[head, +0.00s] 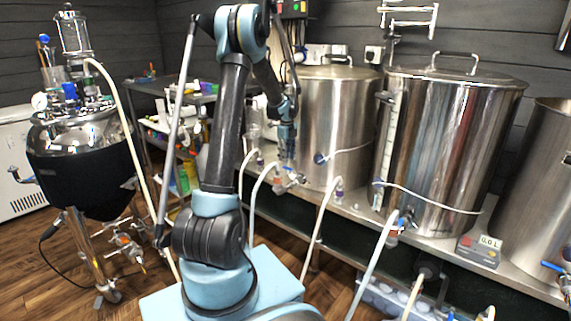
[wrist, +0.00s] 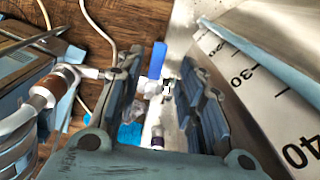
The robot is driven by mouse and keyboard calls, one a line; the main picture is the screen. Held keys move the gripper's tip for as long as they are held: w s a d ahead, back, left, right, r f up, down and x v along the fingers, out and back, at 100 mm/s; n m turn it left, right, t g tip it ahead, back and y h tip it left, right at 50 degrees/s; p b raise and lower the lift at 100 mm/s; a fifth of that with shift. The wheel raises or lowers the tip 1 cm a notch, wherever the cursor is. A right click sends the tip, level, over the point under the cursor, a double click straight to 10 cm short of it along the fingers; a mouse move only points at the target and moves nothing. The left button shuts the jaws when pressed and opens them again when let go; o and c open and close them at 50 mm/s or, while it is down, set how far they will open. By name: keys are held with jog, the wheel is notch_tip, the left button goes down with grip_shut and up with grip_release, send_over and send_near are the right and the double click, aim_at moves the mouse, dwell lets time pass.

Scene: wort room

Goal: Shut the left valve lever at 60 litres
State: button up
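The left steel kettle (head: 335,115) stands on the bench, with a valve (head: 290,182) low on its front and a white hose by it. My gripper (head: 286,158) points down just above this valve, close to the kettle's wall. In the wrist view my gripper (wrist: 155,95) has its fingers apart. A blue strip (wrist: 157,60), perhaps the lever, shows between them, apart from both fingers. The kettle's printed scale (wrist: 245,75) with 30 and 40 shows at the right; I see no liquid level on it.
A second kettle (head: 448,145) with a blue-levered valve (head: 404,218) stands to the right, and a third beyond it. White hoses hang in front of the bench edge. A steel vessel on legs (head: 80,150) stands at the left.

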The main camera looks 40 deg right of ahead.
aim_at(286, 167)
notch_tip(286, 167, up, 8)
jog(key=shift+f, duration=0.25)
jog(key=shift+w, duration=0.1)
dwell(0.4)
jog(key=s+a+r+n, duration=0.25)
jog(key=a+n, duration=0.25)
jog(key=a, duration=0.6)
jog(key=s+a+r+n, duration=0.1)
jog(key=a+r+n, duration=0.35)
jog(key=a, duration=0.75)
jog(key=s+a+r+n, duration=0.2)
jog(key=a+n, duration=0.4)
jog(key=a, duration=0.5)
jog(key=s+a+f+n+t, duration=0.1)
jog(key=s+a+f+n, duration=0.5)
jog(key=s+a+n, duration=0.3)
jog(key=s+a+f+n+t, duration=0.1)
jog(key=s+a+f+n, duration=0.5)
jog(key=s+a+n, duration=0.3)
jog(key=s+a, duration=0.1)
jog(key=s, duration=0.2)
jog(key=shift+a+f, duration=0.2)
jog(key=shift+f, duration=0.05)
